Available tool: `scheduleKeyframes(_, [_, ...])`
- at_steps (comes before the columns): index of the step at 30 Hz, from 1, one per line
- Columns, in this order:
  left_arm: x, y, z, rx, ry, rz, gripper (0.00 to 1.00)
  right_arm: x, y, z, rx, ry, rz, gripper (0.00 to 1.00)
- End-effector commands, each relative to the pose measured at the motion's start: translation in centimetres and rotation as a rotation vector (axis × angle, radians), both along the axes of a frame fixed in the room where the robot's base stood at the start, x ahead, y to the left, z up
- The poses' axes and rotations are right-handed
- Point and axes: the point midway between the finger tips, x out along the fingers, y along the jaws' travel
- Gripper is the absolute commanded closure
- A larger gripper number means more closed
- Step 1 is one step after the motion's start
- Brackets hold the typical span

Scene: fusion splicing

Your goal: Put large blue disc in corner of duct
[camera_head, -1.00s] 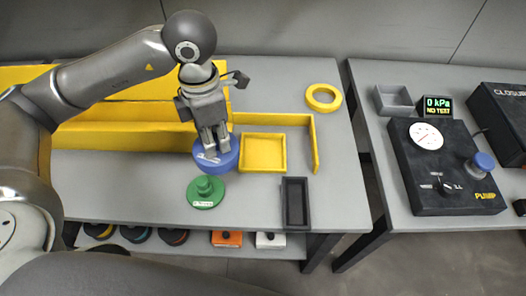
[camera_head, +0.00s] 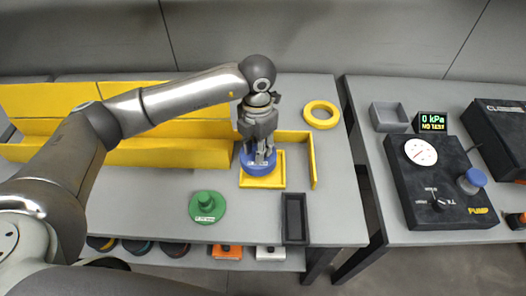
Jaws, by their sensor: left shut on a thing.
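My left gripper (camera_head: 262,152) is shut on the large blue disc (camera_head: 254,168) by its upper part. The disc is over the yellow square tray (camera_head: 277,183), covering its left and middle part; I cannot tell whether it touches the tray. The yellow duct (camera_head: 170,152) runs along the back left of the table. A low yellow rail (camera_head: 313,165) forms a corner to the right of and behind the tray. My gripper hides part of the duct's right end. My right gripper is not in view.
A green knobbed disc (camera_head: 207,207) stands in front left, and a dark open tray (camera_head: 295,218) at front right. A yellow ring (camera_head: 321,114) lies at the back right. A pump box (camera_head: 440,180) is on the other table. Discs sit on the shelf below.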

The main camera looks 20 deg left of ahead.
Motion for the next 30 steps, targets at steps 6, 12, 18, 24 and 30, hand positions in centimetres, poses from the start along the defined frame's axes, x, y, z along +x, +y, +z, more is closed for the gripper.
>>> scheduleKeyframes(6, [1.0,-0.6,-1.4,-0.002,0.001,0.000,1.00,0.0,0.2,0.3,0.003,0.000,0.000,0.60])
scheduleKeyframes(12, [1.4,-0.8,-3.1,0.000,0.004,0.000,1.00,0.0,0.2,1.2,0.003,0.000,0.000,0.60])
scheduleKeyframes(18, [1.5,-0.9,-5.1,-0.002,0.000,-0.002,1.00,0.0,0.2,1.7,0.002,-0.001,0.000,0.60])
scheduleKeyframes(24, [1.5,-0.9,-5.2,-0.001,0.000,-0.002,1.00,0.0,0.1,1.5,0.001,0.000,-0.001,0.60])
scheduleKeyframes(30, [1.4,-0.8,-5.4,-0.001,0.000,-0.001,0.62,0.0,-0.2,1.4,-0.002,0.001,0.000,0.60])
